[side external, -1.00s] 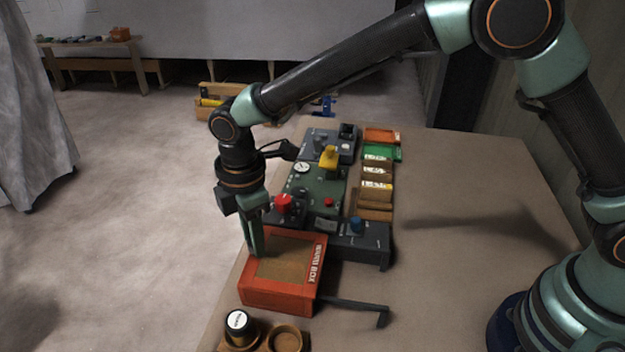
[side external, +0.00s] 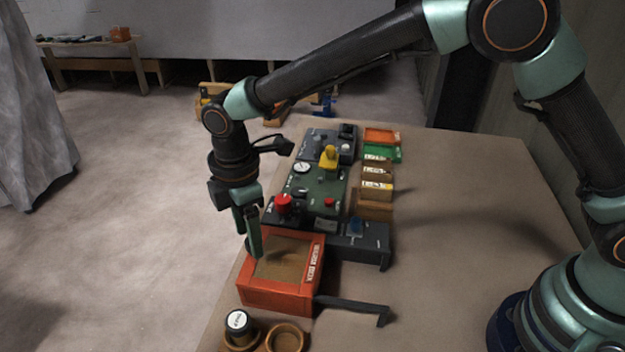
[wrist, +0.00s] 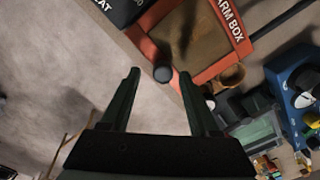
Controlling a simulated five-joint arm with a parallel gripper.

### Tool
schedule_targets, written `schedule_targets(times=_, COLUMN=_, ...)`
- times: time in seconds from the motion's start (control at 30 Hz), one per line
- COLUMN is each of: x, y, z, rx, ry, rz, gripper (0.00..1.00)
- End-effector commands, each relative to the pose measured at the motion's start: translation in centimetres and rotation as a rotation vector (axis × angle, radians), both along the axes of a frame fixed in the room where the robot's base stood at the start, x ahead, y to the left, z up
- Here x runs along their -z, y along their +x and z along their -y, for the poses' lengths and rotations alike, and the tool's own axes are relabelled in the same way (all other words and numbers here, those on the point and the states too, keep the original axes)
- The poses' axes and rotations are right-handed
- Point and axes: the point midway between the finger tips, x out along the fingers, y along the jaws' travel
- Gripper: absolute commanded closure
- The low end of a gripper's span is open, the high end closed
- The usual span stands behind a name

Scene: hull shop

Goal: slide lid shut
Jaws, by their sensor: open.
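An orange box (side external: 272,295) with white lettering ending in "ARM BOX" stands near the left edge of the table. A brown panel (side external: 288,262) shows inside its orange rim; I cannot tell whether it is the lid or the box's inside. In the wrist view the box rim (wrist: 208,73) runs across the top. A dark round knob (wrist: 163,74) appears between my fingertips at the box's edge. My gripper (side external: 254,243) is open at the box's left back corner, fingers pointing down. Contact with the box or knob cannot be told.
A black bar (side external: 352,304) sticks out right of the box. A white-topped jar (side external: 238,322) stands in front. The table's right side is clear.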

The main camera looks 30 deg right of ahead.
Motion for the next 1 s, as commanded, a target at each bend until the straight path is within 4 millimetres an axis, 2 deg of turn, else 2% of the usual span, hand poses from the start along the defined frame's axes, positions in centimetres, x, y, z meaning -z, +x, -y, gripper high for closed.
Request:
schedule_targets(times=0.4, x=-8.1, y=0.1, z=-0.1, rx=0.0, ry=0.005, rz=0.006, gripper=0.38)
schedule_targets(times=0.53, x=-9.9, y=0.1, z=-0.1, rx=0.0, ry=0.004, rz=0.005, gripper=0.38)
schedule_targets(times=0.7, x=-11.2, y=0.0, z=0.0, rx=0.0, ry=0.003, rz=0.004, gripper=0.38)
schedule_targets(times=1.0, x=-11.4, y=0.0, z=0.0, rx=0.0, ry=0.002, rz=0.003, gripper=0.38)
